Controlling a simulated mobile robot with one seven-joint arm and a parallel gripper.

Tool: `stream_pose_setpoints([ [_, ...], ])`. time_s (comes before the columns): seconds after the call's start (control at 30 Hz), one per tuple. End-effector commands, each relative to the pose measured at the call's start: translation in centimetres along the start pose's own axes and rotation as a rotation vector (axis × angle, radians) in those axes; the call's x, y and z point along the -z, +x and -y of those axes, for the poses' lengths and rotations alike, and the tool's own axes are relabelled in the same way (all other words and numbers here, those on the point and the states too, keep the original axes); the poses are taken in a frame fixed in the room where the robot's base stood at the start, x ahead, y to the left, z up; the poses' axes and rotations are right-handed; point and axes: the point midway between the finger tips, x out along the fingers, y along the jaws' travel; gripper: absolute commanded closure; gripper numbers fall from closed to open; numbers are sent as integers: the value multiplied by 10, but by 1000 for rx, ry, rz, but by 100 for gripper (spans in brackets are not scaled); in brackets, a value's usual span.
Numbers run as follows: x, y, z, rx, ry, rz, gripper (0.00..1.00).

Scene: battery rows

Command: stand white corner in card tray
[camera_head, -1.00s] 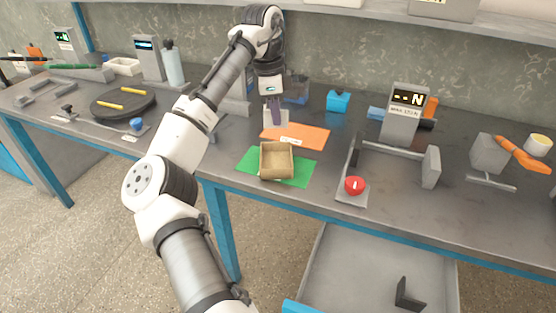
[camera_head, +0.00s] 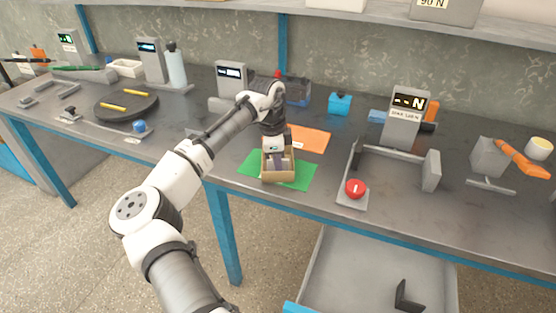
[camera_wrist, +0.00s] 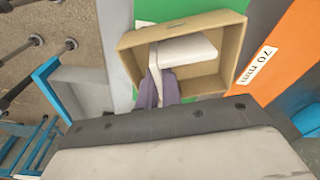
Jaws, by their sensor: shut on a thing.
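The card tray (camera_head: 265,174) is a small open brown box on a green mat (camera_head: 305,173). In the wrist view the tray (camera_wrist: 237,40) lies ahead of my gripper, with its inside partly showing. The white corner (camera_wrist: 185,48) is an L-shaped piece within the outline of the tray. My gripper (camera_wrist: 161,92), with purple-grey fingers, is shut on one leg of the corner. In the head view my gripper (camera_head: 279,165) points down into the tray and hides most of the corner. I cannot tell whether the corner touches the tray floor.
An orange mat (camera_head: 314,138) with a label lies behind the tray. To the right stand a grey fixture with a red button (camera_head: 355,188) and a grey display unit (camera_head: 405,115). A blue box (camera_head: 339,103) stands behind. The bench front edge is close.

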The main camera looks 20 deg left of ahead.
Motion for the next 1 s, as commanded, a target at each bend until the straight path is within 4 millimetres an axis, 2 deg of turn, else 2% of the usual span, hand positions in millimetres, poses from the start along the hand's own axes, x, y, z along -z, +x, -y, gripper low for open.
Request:
stream_pose_setpoints([
  [0.2,0,3,0,-1,0,-1,100],
  [0.23,0,3,0,-1,0,0,91],
  [0.4,0,2,0,0,0,0,72],
  [0.77,0,-3,0,1,0,1,72],
  [0.87,0,-17,1,3,0,0,72],
  [1.0,1,-46,1,3,1,0,72],
])
